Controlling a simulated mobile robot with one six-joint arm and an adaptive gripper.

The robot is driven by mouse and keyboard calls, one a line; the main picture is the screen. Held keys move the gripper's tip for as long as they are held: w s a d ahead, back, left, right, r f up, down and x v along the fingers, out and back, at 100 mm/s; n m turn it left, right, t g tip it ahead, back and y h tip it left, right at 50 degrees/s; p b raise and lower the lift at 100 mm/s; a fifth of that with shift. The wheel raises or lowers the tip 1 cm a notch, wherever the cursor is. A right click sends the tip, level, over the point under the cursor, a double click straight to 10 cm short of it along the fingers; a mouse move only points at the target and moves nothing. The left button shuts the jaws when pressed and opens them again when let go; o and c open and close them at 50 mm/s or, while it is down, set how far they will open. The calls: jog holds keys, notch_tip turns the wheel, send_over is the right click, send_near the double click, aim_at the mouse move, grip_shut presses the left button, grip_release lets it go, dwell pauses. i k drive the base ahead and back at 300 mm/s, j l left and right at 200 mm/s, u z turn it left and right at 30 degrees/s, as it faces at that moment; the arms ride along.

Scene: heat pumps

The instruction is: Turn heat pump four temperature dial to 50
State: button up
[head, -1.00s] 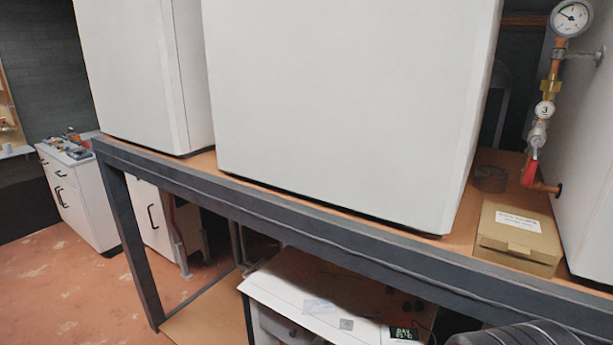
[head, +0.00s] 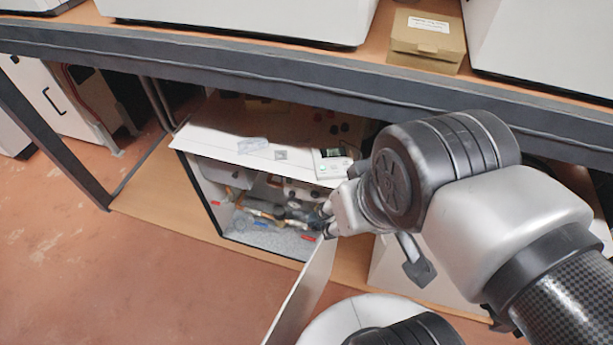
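A white unit (head: 215,140) stands on the lower shelf under the bench, with its front open and pipes and parts showing inside. The display is too small to read. I see no number four, and I cannot tell which part is the temperature dial. My gripper (head: 326,219) is in front of the unit's right side, below the display, by the upper edge of a white open door panel (head: 303,292). Its fingertips are small and partly hidden, so contact is unclear.
The dark bench edge (head: 230,74) runs above the unit. A cardboard box (head: 427,42) sits on the bench top. A dark bench leg (head: 52,130) stands at the left. The reddish floor (head: 110,270) is clear at lower left.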

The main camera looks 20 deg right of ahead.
aim_at(315, 194)
jog(key=k+j+u, duration=0.15)
jog(key=u, duration=0.15)
jog(key=k+j+u, duration=0.1)
jog(key=j+u, duration=0.25)
jog(key=k+j+u, duration=0.1)
jog(key=j+u, duration=0.2)
